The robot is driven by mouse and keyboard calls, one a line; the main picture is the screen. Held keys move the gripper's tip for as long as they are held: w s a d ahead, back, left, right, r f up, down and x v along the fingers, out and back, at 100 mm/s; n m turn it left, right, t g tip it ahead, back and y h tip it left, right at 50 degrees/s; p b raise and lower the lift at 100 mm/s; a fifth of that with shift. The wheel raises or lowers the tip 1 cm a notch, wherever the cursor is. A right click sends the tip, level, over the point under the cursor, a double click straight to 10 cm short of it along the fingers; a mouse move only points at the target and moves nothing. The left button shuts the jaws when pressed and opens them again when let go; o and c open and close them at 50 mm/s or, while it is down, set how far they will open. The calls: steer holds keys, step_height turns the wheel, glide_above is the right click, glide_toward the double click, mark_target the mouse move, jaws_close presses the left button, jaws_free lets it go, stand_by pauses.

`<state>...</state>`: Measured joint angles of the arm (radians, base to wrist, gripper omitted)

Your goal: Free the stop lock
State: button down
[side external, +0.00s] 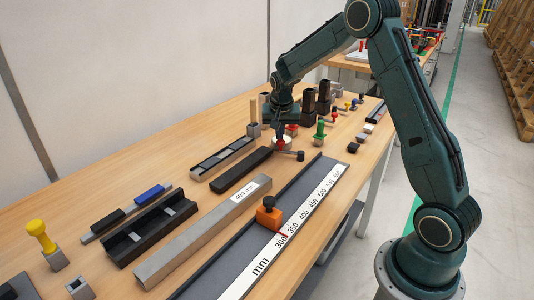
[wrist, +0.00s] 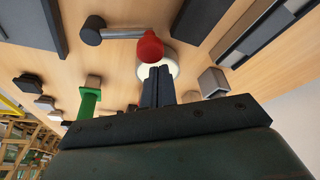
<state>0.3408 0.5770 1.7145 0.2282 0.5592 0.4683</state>
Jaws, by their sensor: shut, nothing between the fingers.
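An orange stop block (side external: 266,217) with a black knob (side external: 268,202) on top sits on the long rail with the white millimetre scale (side external: 325,200). Its red pointer is near the 300 mark. My gripper (side external: 280,131) is well away, farther back over the bench. Its two dark fingers (wrist: 157,72) are shut together and empty. In the wrist view they point at a white disc (wrist: 172,68) beside a red ball (wrist: 149,47). A rod runs from the ball to a dark cylinder (wrist: 92,30). I cannot tell whether the fingers touch the disc or ball.
A grey bar marked 400 mm (side external: 210,230) and a black bar (side external: 241,171) lie left of the rail. A green post (side external: 319,131) and several small blocks stand behind. A yellow-knobbed piece (side external: 40,232) is at the front left. Bare wood shows between the parts.

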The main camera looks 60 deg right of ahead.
steer(key=shift+s+a, duration=0.15)
steer(key=shift+a, duration=0.05)
steer(key=shift+s+a+n, duration=0.1)
steer(key=shift+a+n, duration=0.4)
steer(key=shift+n, duration=0.2)
stand_by(0.4)
steer(key=shift+s+a+n+t+y, duration=0.1)
steer(key=shift+a+n+t+y, duration=0.2)
steer(key=shift+n, duration=0.2)
steer(key=a+n, duration=0.1)
steer(key=n, duration=0.1)
steer(key=s+a+n+y, duration=0.1)
steer(key=n, duration=0.1)
steer(key=shift+s+a+t, duration=0.15)
steer(key=shift+a+t, duration=0.05)
steer(key=shift+t, duration=0.1)
steer(key=s+a+n+y, duration=0.1)
steer(key=n, duration=0.1)
steer(key=shift+s+a+n, duration=0.1)
steer(key=shift+n, duration=0.3)
steer(key=s+n, duration=0.1)
steer(key=n, duration=0.1)
steer(key=s+a+n+y, duration=0.1)
steer(key=n, duration=0.1)
steer(key=shift+s+a, duration=0.3)
steer(key=shift+s, duration=0.25)
